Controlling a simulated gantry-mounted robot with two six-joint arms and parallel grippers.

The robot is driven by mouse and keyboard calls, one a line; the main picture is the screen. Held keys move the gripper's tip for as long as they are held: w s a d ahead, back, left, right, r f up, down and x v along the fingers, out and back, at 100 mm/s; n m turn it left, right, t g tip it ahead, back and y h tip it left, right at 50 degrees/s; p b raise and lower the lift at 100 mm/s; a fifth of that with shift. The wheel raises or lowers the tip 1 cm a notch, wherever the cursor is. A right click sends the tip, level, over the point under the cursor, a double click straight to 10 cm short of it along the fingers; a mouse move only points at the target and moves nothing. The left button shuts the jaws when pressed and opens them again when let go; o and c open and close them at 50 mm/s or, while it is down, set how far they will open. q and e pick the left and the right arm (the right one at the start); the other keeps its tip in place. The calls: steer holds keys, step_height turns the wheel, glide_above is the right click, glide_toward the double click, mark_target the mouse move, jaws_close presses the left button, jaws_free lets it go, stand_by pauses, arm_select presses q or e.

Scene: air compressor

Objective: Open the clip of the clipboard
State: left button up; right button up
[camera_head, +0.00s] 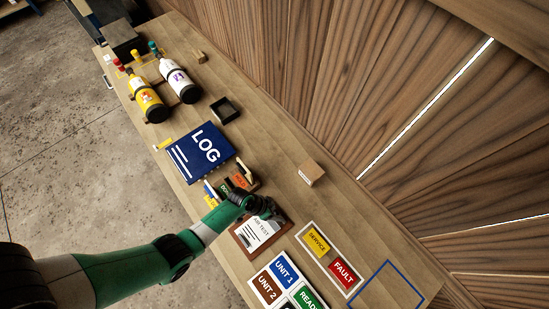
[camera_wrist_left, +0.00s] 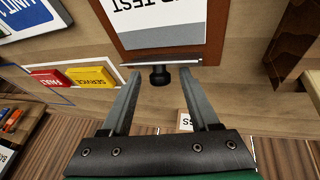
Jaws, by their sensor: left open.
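The brown clipboard (camera_head: 240,237) lies on the wooden bench with a white test sheet on it. Its board (camera_wrist_left: 214,40) and sheet also show in the left wrist view. The clip, a thin metal bar with a dark knob (camera_wrist_left: 160,76), sits at the board's edge. My left gripper (camera_head: 264,208) is over the clip end of the clipboard and hides most of the clip in the head view. In the wrist view the left gripper (camera_wrist_left: 160,86) is open, with one finger on each side of the knob and gaps between. My right gripper is not in view.
A blue LOG binder (camera_head: 200,152) and small labelled cards lie left of the clipboard. A small wooden box (camera_head: 311,173) stands behind it. SERVICE and FAULT plates (camera_head: 317,241) and UNIT plates (camera_head: 284,270) are to the right.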

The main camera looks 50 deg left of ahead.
arm_select(q)
jaws_close()
stand_by(0.3)
